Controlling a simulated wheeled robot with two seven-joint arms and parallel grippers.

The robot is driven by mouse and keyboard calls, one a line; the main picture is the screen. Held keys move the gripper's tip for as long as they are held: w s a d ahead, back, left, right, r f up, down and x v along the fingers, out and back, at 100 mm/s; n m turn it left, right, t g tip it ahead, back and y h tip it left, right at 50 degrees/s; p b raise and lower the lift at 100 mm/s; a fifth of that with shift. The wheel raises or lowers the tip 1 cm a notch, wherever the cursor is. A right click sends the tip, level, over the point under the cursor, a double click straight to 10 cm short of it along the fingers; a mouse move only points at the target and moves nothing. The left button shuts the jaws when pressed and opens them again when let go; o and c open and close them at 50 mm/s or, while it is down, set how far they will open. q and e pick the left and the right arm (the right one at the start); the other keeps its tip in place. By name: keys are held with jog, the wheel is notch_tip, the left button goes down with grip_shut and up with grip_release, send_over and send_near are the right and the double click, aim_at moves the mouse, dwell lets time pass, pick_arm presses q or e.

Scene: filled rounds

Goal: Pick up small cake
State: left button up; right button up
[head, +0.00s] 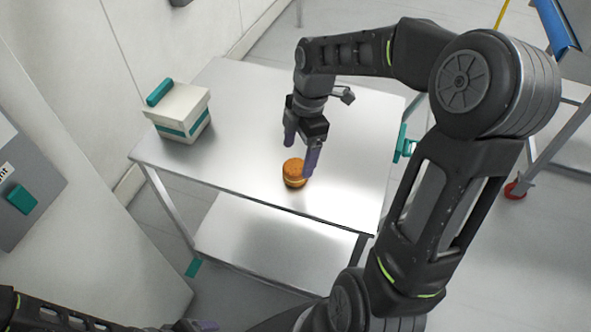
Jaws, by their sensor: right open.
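The small cake (293,173) is round and golden-orange, with a darker top and a paler band round its side. It sits on the metal table (240,115), near the front edge. My right gripper (300,156) is open, with two purple-grey fingers pointing down. One finger is up and left of the cake; the other is at the cake's upper right, partly in front of it or close beside it. I cannot tell whether it touches. My left arm shows only at the bottom left corner; its gripper is not in view.
A white box with a teal band and teal handle (181,112) stands at the table's back left. The table has a lower shelf (270,245). A grey wall panel (100,220) is at left. A blue-topped frame (560,30) stands at right. The table's middle is clear.

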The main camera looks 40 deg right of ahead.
aim_at(296, 166)
jog(key=shift+f, duration=0.35)
jog(key=shift+f, duration=0.1)
jog(key=f, duration=0.3)
jog(key=f+p, duration=0.1)
jog(key=f, duration=0.1)
jog(key=shift+w+a, duration=0.1)
jog(key=shift+a, duration=0.3)
jog(key=shift+c, duration=0.5)
jog(key=c, duration=0.8)
jog(key=shift+r, duration=0.15)
jog(key=shift+c, duration=0.2)
notch_tip(296, 166, up, 10)
jog(key=shift+f+b, duration=0.1)
jog(key=shift+b, duration=0.35)
